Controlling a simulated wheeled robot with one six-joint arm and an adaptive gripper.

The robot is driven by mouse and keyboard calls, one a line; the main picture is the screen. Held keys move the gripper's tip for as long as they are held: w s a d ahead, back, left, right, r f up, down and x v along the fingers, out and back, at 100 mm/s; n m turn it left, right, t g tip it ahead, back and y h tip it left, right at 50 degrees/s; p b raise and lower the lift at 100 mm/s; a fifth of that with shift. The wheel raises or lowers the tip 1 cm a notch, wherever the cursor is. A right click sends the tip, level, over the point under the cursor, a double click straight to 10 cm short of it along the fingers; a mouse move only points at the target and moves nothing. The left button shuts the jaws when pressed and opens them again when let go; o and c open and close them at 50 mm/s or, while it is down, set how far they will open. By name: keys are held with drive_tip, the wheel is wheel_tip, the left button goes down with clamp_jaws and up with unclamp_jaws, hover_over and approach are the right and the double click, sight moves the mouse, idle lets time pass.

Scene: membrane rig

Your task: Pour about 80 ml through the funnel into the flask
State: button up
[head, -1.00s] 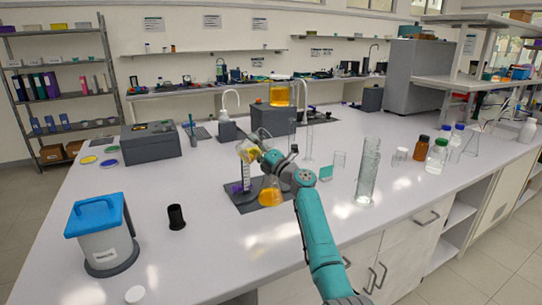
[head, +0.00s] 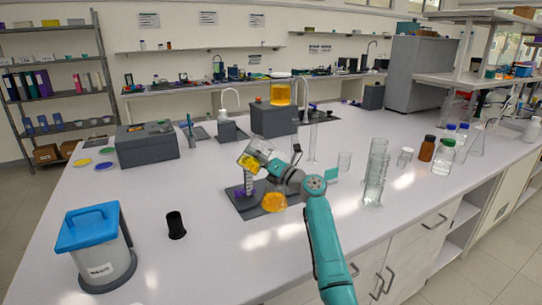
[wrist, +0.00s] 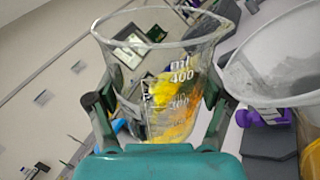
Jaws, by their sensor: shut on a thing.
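My gripper (wrist: 155,115) is shut on a clear glass beaker (head: 262,148) with marks up to 400 ml. The beaker is tilted, with yellow liquid in its lower left part in the head view. In the wrist view the beaker (wrist: 160,55) has its spout side close to a wide translucent funnel (wrist: 285,70) at the right. No stream shows between them. The flask (head: 274,203) holds orange liquid and stands on a dark base, below and right of the beaker. The flask's neck and the funnel are hidden in the head view by my arm.
A stand with a purple clamp (head: 240,192) is left of the flask. A large amber vessel (head: 281,93) sits on a grey block behind. A tall glass cylinder (head: 375,172) stands right. A black cup (head: 176,225) and blue-lidded bin (head: 95,245) stand left.

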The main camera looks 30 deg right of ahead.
drive_tip(key=shift+s+r+n, duration=0.1)
drive_tip(key=shift+s+n, duration=0.05)
drive_tip(key=shift+n, duration=0.35)
drive_tip(key=shift+w+a+f+g, duration=0.2)
drive_tip(key=shift+a+f+g, duration=0.05)
drive_tip(key=shift+g, duration=0.05)
drive_tip(key=shift+s+d, duration=0.1)
drive_tip(key=shift+s, duration=0.1)
drive_tip(key=shift+f+n, duration=0.1)
drive_tip(key=shift+n, duration=0.2)
idle(0.9)
